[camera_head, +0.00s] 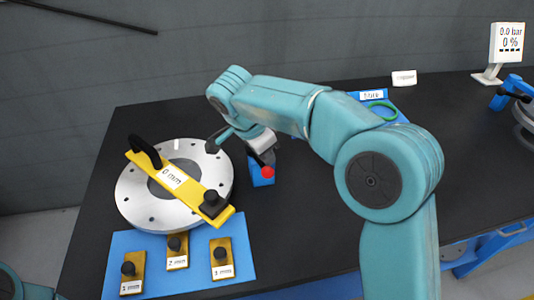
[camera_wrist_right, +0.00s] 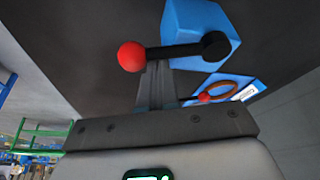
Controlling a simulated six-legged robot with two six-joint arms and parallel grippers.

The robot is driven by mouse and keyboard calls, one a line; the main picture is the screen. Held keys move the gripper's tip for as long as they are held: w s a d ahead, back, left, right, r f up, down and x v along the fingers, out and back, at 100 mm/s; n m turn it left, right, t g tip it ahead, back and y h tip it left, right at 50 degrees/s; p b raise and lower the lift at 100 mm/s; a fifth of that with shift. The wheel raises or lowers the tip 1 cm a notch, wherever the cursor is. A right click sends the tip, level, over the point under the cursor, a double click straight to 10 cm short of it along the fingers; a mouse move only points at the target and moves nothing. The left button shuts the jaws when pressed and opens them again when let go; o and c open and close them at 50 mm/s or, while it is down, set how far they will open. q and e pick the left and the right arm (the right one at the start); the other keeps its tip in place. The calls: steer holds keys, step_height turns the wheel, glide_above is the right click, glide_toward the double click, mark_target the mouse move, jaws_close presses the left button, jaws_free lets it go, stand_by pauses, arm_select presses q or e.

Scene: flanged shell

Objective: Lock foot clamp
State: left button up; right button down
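The foot clamp is a blue block (camera_head: 261,170) with a black lever ending in a red ball (camera_head: 267,172), standing right of the round metal flange (camera_head: 133,190). My right gripper (camera_head: 264,156) is right at the clamp, pointing down. In the right wrist view the blue block (camera_wrist_right: 212,22), black lever (camera_wrist_right: 180,50) and red ball (camera_wrist_right: 131,56) show close up. The lever crosses at the tips of my right fingers (camera_wrist_right: 158,80), which look closed together. Whether they touch the lever I cannot tell. My left gripper is out of view.
A yellow bar (camera_head: 193,188) marked 0 mm with a black handle lies across the flange. Several brass gauge pieces (camera_head: 178,253) lie on a blue mat (camera_head: 205,283) in front. A green ring (camera_head: 383,110) and a pressure display (camera_head: 508,40) stand to the right.

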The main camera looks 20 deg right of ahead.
steer(key=shift+a, duration=0.15)
steer(key=p+v, duration=0.4)
steer(key=v, duration=1.2)
steer(key=shift+r, duration=0.15)
steer(key=shift+s, duration=0.1)
